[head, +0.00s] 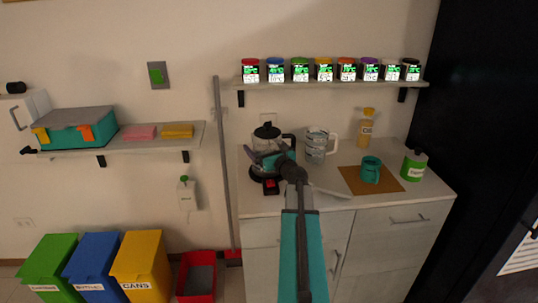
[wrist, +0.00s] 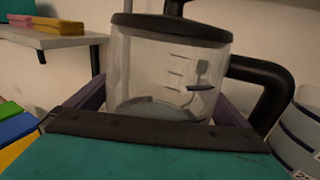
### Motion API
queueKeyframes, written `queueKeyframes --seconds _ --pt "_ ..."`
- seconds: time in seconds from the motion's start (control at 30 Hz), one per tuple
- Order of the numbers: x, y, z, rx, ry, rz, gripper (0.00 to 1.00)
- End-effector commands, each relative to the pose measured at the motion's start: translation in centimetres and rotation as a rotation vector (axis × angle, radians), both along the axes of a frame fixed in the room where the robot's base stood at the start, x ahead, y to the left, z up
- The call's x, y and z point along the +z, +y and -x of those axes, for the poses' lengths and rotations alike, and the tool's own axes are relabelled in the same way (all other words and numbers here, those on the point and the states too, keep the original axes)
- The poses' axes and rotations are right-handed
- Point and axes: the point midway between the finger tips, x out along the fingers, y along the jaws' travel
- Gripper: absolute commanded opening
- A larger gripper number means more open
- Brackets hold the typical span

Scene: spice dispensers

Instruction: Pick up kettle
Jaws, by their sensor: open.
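The kettle (head: 266,133) is a clear glass jug with a black lid and a black handle on its right. It stands upright on a black base with a red switch, on the counter (head: 250,205). In the wrist view the kettle (wrist: 165,72) fills the middle, right in front of my gripper (wrist: 160,105). The dark fingers are spread, one on each side of the lower glass. My gripper (head: 264,160) is open in the head view and partly covers the kettle's front. I cannot tell whether the fingers touch the glass.
A measuring jug (head: 317,147) stands close right of the kettle. A teal mug (head: 371,169) sits on a brown mat, beside a green container (head: 414,165) and a bottle (head: 366,127). A shelf of spice dispensers (head: 323,70) hangs above.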

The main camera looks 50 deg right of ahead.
Motion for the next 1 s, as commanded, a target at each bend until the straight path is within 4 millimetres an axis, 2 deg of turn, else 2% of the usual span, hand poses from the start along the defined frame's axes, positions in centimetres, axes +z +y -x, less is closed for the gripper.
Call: queueKeyframes --seconds 0.57,0.9,0.97,1.0 --pt "0.0 0.05 -0.1 0.001 0.0 0.0 0.98" --pt "0.01 0.07 -0.12 0.001 0.0 0.0 0.41" --pt "0.01 0.07 -0.12 0.001 0.0 0.0 0.31" --pt "0.25 0.08 -0.12 0.001 -0.003 0.0 0.3"
